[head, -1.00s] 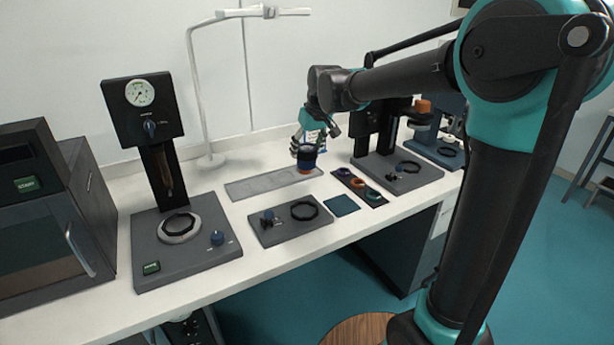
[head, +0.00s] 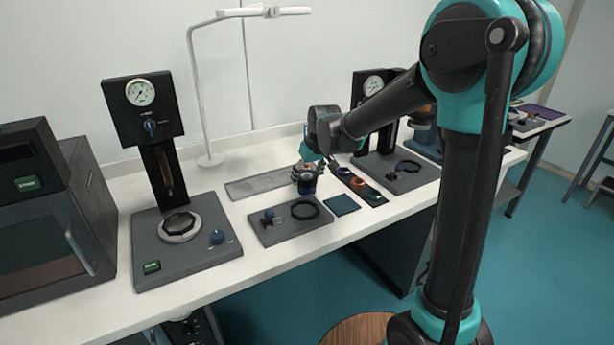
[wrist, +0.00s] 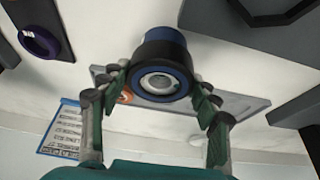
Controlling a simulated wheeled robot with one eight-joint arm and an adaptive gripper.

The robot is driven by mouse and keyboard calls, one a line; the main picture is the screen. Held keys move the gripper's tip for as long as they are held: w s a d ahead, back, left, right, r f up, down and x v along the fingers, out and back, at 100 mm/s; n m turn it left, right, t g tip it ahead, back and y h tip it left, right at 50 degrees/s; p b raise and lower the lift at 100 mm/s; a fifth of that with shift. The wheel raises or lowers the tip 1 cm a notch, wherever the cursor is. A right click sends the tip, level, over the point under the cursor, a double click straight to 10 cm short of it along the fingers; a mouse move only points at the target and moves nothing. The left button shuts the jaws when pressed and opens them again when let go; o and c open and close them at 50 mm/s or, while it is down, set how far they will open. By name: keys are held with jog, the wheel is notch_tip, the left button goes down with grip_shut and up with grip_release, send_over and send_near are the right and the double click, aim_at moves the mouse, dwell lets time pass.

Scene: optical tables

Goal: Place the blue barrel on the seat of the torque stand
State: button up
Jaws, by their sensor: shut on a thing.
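My gripper (head: 308,172) is shut on the blue barrel (head: 307,186), a short cylinder with blue and black bands. In the head view it hangs over the bench between the long grey tray and the small plate with a black ring. In the wrist view the barrel (wrist: 163,66) sits between both fingers, with its round lens-like end towards the camera. A tall gauge stand (head: 145,108), which looks like the torque stand, is at the left. Its round silver-and-black seat (head: 180,226) on the grey base is empty.
The long grey tray (head: 250,187) lies behind; an orange ring (wrist: 126,96) shows there in the wrist view. The grey plate (head: 280,232) has a blue knob and black ring. A second gauge stand (head: 372,88) and a strip of coloured rings (head: 358,185) are right. A lamp post (head: 200,100) rises behind.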

jog(key=o, duration=1.3)
jog(key=shift+f, duration=0.1)
jog(key=shift+c, duration=0.2)
